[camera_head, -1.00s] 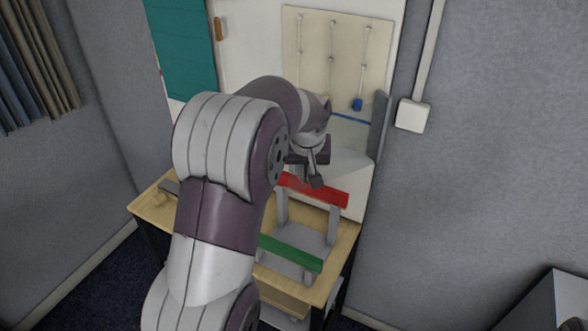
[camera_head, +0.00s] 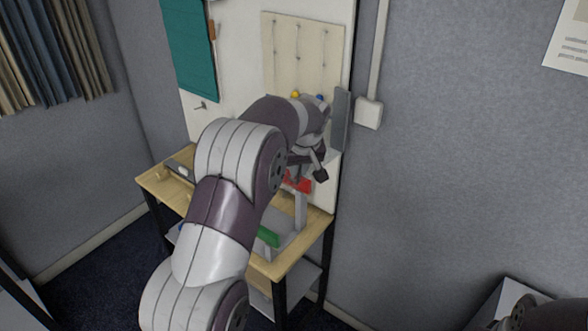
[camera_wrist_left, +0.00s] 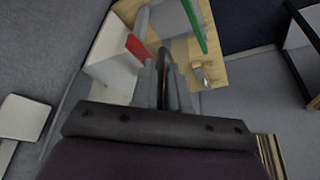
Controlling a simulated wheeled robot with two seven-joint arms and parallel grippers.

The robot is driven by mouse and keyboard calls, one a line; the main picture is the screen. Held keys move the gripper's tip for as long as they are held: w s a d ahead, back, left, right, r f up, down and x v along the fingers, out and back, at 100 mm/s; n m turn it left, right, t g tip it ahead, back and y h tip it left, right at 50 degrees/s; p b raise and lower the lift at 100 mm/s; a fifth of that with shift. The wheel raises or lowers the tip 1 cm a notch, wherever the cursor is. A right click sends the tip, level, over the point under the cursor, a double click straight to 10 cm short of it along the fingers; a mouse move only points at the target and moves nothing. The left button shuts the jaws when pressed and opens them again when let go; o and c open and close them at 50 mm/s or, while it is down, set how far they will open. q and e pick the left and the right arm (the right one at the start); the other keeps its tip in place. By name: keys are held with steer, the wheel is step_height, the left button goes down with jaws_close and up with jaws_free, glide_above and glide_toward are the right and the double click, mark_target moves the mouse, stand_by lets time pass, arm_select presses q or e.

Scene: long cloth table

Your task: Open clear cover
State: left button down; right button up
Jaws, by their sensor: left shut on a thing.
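My left gripper (camera_head: 309,172) is above the bench, just over the right end of a red bar (camera_head: 297,184), with its fingers close together. In the left wrist view, the gripper (camera_wrist_left: 165,85) is shut on a thin dark bar (camera_wrist_left: 164,62) between its grey fingers. I cannot tell whether this bar belongs to the clear cover. I cannot clearly make out a clear cover; my left arm and gripper hide part of the area by the back board. My right gripper is not in view.
The wooden bench (camera_head: 290,259) carries a grey stand with the red bar and a green bar (camera_head: 268,236). A pegboard (camera_head: 300,55) is behind. A grey upright panel (camera_head: 340,118) is close right of my gripper. A wall box (camera_head: 369,112) lies further right.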

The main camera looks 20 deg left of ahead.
arm_select(q)
steer(key=shift+w+a+r, duration=0.1)
steer(key=shift+w+r, duration=0.05)
steer(key=shift+r, duration=0.1)
steer(key=c, duration=1.3)
jaws_free()
steer(key=shift+o, duration=0.5)
steer(key=shift+w+f, duration=0.2)
steer(key=shift+s, duration=0.15)
steer(key=shift+s+r, duration=0.1)
steer(key=shift+r, duration=0.15)
steer(key=p+v, duration=0.4)
steer(key=v, duration=0.8)
steer(key=shift+p, duration=0.4)
steer(key=shift+d, duration=0.2)
